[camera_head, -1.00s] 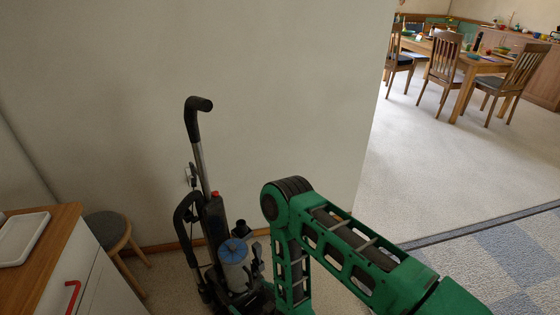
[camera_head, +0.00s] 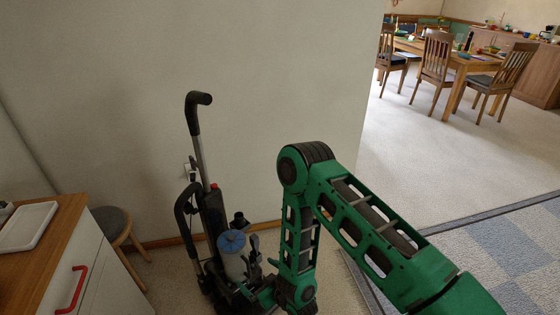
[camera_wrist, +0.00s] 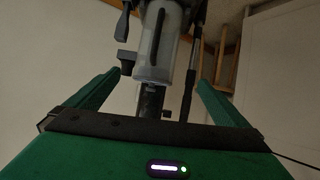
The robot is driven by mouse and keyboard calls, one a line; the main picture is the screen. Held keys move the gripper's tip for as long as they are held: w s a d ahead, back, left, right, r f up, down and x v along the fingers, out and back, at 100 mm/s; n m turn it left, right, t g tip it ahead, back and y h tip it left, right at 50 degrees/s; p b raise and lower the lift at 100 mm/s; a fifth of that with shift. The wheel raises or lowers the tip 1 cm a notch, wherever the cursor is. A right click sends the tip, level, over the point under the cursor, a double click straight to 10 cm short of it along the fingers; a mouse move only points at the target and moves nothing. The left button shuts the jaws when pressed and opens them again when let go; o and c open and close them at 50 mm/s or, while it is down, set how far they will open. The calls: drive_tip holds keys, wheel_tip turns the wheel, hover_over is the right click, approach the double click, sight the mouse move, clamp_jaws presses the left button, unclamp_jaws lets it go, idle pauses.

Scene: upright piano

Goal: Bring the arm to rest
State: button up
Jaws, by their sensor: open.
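My green arm shows in the head view, folded at an elbow with its lower part hanging down beside an upright vacuum cleaner (camera_head: 210,215). The arm's far end is low in the frame, and its tip is not clearly seen there. In the wrist view my gripper (camera_wrist: 150,95) is open, its two green fingers spread wide with nothing between them that I can tell is held. The vacuum's grey body (camera_wrist: 160,45) shows beyond the fingers. I cannot tell the exact gap between it and the gripper.
A wooden-topped cabinet (camera_head: 65,225) with a red handle and a white tray (camera_head: 27,226) stands at left, a round stool (camera_head: 112,222) behind it. A plain wall (camera_head: 270,70) is behind the vacuum. A dining table (camera_head: 460,62) with chairs is far right, with open floor (camera_head: 430,130) before it.

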drive_tip(key=w+d+r+m+h, duration=0.2)
drive_tip(key=w+d+r+h, duration=0.3)
drive_tip(key=w+d+r, duration=0.8)
drive_tip(key=s+d+r+m+g+h, duration=0.1)
drive_tip(key=d+r+m+h, duration=0.1)
drive_tip(key=d+r, duration=0.65)
drive_tip(key=s+d+r+m+g+h, duration=0.2)
drive_tip(key=d+r, duration=0.3)
drive_tip(key=d, duration=0.7)
drive_tip(key=s+d+r+m+g, duration=0.3)
drive_tip(key=s+d+r+m, duration=0.2)
drive_tip(key=s+d+r, duration=0.8)
drive_tip(key=s+d+r+m+g, duration=0.1)
drive_tip(key=s+r+m, duration=0.1)
drive_tip(key=s, duration=1)
drive_tip(key=s+d+r+m+g+y, duration=0.1)
drive_tip(key=s+r+g, duration=0.1)
drive_tip(key=s, duration=0.9)
drive_tip(key=shift+s+r+m+y, duration=0.3)
drive_tip(key=shift+s+r+m, duration=0.1)
drive_tip(key=shift+r, duration=0.3)
